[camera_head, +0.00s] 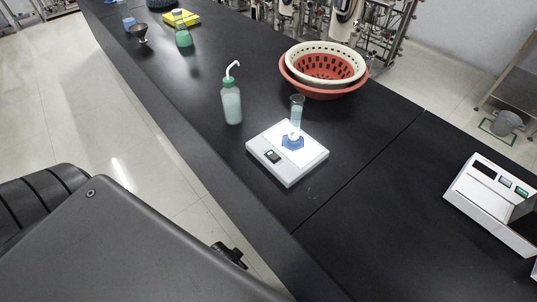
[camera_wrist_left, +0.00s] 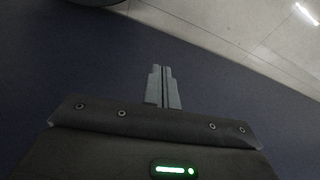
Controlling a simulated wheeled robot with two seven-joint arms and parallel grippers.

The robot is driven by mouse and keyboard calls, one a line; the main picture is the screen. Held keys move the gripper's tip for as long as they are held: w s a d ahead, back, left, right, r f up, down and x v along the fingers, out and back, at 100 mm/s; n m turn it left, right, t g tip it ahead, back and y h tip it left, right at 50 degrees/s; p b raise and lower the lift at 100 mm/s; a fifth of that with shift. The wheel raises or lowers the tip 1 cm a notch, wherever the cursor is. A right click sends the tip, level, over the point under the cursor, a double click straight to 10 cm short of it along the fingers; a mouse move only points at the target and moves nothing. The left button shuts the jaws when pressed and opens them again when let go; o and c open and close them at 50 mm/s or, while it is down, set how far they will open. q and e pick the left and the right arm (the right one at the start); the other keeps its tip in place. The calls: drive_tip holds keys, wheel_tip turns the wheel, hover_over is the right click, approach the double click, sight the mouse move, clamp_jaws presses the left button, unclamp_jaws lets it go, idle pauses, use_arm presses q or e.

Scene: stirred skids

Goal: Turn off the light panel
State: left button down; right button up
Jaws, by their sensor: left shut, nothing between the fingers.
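A white box-shaped panel (camera_head: 315,158) with a bright top and a small dark display (camera_head: 271,156) on its front sits on the black counter. A blue-based cylinder (camera_head: 296,112) with clear upper walls stands on it. My left arm comes in from the lower left in the head view. My left gripper's fingers (camera_wrist_left: 163,88) are shut together and empty in the left wrist view, over a dark surface and well apart from the panel. My right gripper is not in view.
A green-capped wash bottle (camera_head: 231,102) stands left of the panel. Nested red and cream baskets (camera_head: 322,90) lie behind it. Another white device (camera_head: 490,205) with displays is at the right. The counter in front of the panel is clear.

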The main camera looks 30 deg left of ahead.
use_arm(q)
drive_tip(key=w+a+r+t+h, duration=0.1)
drive_tip(key=w+r+t, duration=0.3)
drive_tip(key=r, duration=1)
drive_tip(key=w+a+r+t+h, duration=0.2)
drive_tip(key=w+r+t, duration=0.2)
drive_tip(key=r, duration=1)
drive_tip(key=w+a+r+t+h, duration=0.1)
drive_tip(key=w+r, duration=0.5)
drive_tip(key=r, duration=0.8)
drive_tip(key=t+h, duration=0.1)
drive_tip(key=t, duration=0.1)
drive_tip(key=shift+w+a+m+t+p, duration=0.2)
drive_tip(key=shift+w+m+t+p, duration=0.1)
drive_tip(key=shift+t+p, duration=0.1)
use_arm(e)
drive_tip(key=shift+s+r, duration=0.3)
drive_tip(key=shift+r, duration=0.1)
use_arm(q)
drive_tip(key=shift+r, duration=0.1)
drive_tip(key=shift+w, duration=0.1)
